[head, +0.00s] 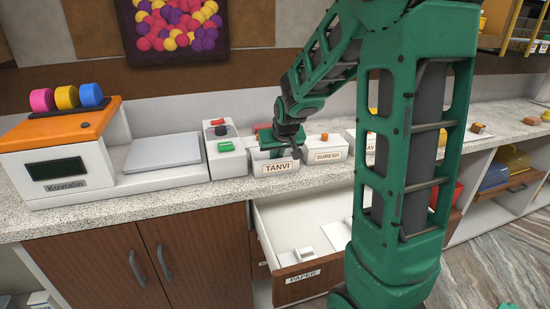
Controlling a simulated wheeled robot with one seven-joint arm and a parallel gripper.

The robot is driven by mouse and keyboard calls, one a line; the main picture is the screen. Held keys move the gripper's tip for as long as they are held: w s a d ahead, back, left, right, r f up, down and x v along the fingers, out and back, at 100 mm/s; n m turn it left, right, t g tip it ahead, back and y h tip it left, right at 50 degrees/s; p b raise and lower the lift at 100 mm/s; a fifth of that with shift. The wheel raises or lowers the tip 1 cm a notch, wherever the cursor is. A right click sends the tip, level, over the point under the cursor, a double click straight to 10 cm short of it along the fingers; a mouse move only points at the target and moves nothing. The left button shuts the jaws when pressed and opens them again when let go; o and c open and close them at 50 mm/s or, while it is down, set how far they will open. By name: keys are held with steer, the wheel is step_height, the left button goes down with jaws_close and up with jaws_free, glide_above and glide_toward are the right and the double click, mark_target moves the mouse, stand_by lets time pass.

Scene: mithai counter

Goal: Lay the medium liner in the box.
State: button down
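My gripper (290,150) is at the white box labelled TANVI (258,163), over or just inside its top. Its fingers are small and dark, and I cannot tell whether they are open or shut or hold anything. A second white box labelled SURESH (325,157) stands just right of it. The drawer labelled PAPER (265,222) is pulled out below the counter. White flat pieces that look like liners (287,258) lie in it, partly hidden by my arm. I cannot tell which is the medium one. The inside of the TANVI box is mostly hidden.
A scale marked Kuvralin (68,186) with an orange top stands at the left, its pale plate (163,151) beside it. A white control box with buttons (226,160) stands left of the TANVI box. The open drawer juts out below the counter.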

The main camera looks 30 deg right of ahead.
stand_by(0.3)
steer(key=c, duration=1.9)
jaws_free()
step_height(320, 180, up, 13)
steer(key=shift+w+f, duration=0.1)
